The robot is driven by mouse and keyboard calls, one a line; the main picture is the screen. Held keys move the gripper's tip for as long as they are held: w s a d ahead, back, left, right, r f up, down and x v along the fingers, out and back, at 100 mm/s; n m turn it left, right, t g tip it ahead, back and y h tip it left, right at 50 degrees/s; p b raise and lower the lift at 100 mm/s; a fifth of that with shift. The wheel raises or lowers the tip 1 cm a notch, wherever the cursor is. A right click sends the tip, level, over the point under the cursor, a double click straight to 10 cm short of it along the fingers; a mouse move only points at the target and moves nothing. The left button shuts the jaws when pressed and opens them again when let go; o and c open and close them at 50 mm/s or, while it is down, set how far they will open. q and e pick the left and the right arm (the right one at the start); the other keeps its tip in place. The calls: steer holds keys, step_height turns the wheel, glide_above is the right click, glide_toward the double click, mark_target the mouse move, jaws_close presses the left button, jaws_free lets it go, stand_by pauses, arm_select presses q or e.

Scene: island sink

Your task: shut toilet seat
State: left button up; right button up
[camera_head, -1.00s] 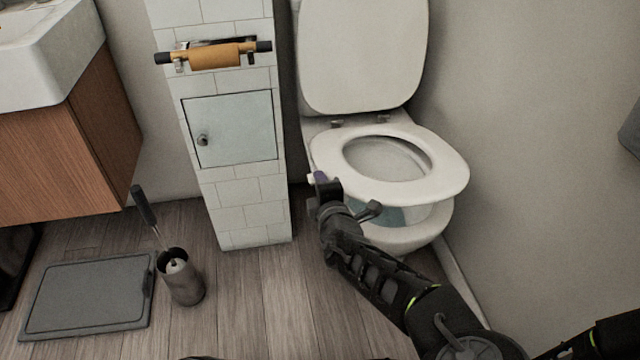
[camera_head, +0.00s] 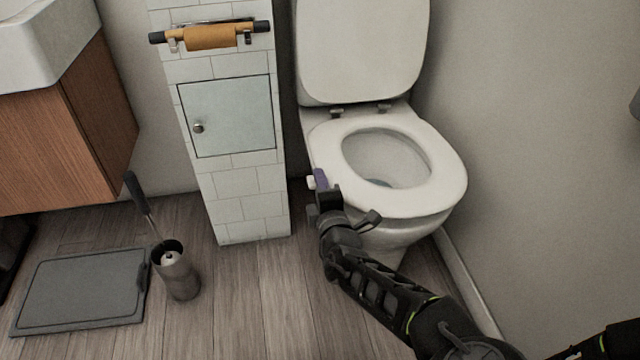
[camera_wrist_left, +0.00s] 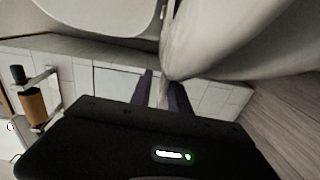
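The white toilet seat (camera_head: 440,165) is a ring lying low over the toilet bowl (camera_head: 395,235), with no clear gap between them. The lid (camera_head: 360,45) stands upright behind it. My left gripper (camera_head: 318,182) is at the left edge of the seat. In the left wrist view its two purple fingers (camera_wrist_left: 163,92) are apart, with a pale surface showing between them. I cannot tell if they touch the seat. The pale underside beside them (camera_wrist_left: 215,40) is part of the toilet. My right gripper is out of view.
A tiled column (camera_head: 240,185) with a small door and a roll holder (camera_head: 212,37) stands left of the toilet. A toilet brush holder (camera_head: 175,270) and a grey scale-like slab (camera_head: 80,290) are on the floor. A wall (camera_head: 540,150) closes off the right.

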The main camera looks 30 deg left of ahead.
arm_select(q)
steer(key=shift+s+d, duration=0.1)
steer(key=f+p+v, duration=0.1)
steer(key=p+v, duration=0.2)
steer(key=v, duration=0.4)
steer(key=shift+s+d+r, duration=0.15)
steer(key=shift+s+r, duration=0.1)
steer(key=shift+r, duration=0.25)
